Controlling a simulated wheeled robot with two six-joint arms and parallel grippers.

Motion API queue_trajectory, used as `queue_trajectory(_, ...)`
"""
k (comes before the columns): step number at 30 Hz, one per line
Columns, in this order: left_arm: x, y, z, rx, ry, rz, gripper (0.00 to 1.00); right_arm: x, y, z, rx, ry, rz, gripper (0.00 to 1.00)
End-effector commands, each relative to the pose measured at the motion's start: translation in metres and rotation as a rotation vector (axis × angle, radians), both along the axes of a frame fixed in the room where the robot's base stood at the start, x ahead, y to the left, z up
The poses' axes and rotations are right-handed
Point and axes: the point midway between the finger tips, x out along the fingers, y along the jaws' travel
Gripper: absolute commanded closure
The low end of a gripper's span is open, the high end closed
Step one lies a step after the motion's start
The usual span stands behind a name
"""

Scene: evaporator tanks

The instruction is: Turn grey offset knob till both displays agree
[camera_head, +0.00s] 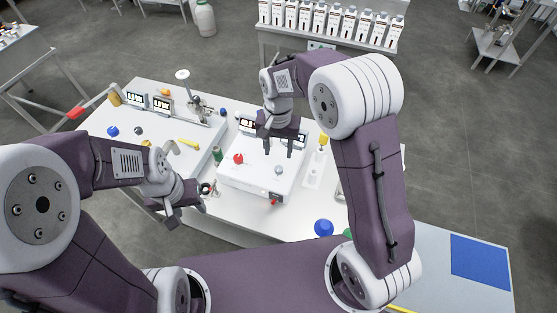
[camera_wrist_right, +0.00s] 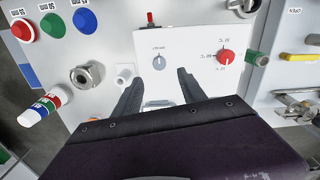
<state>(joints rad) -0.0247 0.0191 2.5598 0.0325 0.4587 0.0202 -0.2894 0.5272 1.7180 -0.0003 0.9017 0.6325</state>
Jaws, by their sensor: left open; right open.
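The grey offset knob (camera_wrist_right: 158,62) sits on the white panel in the right wrist view, between and just beyond my right fingertips. It also shows in the head view (camera_head: 278,170). My right gripper (camera_wrist_right: 158,90) is open and empty, apparently above the panel; contact with the knob is not visible. In the head view the right gripper (camera_head: 280,151) hangs over the white instrument box (camera_head: 253,184). One display (camera_head: 248,124) shows beside the right wrist; the other is partly covered, and readings are too small to read. My left gripper (camera_head: 188,206) is open near the table's front edge.
A red knob (camera_head: 238,158) is on the same panel, left of the grey one. A red switch (camera_wrist_right: 150,18) is at the panel edge. A green cylinder (camera_head: 217,154) stands beside the box.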

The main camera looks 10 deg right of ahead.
Motion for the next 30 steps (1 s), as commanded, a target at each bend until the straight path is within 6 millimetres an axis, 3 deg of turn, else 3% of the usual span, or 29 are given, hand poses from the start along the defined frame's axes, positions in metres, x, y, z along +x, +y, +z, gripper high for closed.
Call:
queue_trajectory(5,0.000,0.000,0.002,0.000,0.000,0.000,0.51,0.000,0.000,-0.008,0.000,0.000,0.001,0.51)
queue_trajectory(12,0.000,0.000,0.013,0.000,0.000,0.000,0.51,-0.001,-0.001,-0.057,0.000,0.002,0.001,0.51)
queue_trajectory(18,0.000,0.000,0.018,0.000,0.000,0.000,0.51,0.000,-0.001,-0.085,0.000,-0.002,0.001,0.51)
queue_trajectory(27,0.000,0.000,0.018,0.000,0.000,0.000,0.51,0.000,-0.001,-0.090,0.001,-0.005,0.001,0.51)
queue_trajectory(30,0.000,0.000,0.018,0.000,0.000,0.000,0.51,0.000,-0.001,-0.090,0.001,-0.005,0.001,0.76)
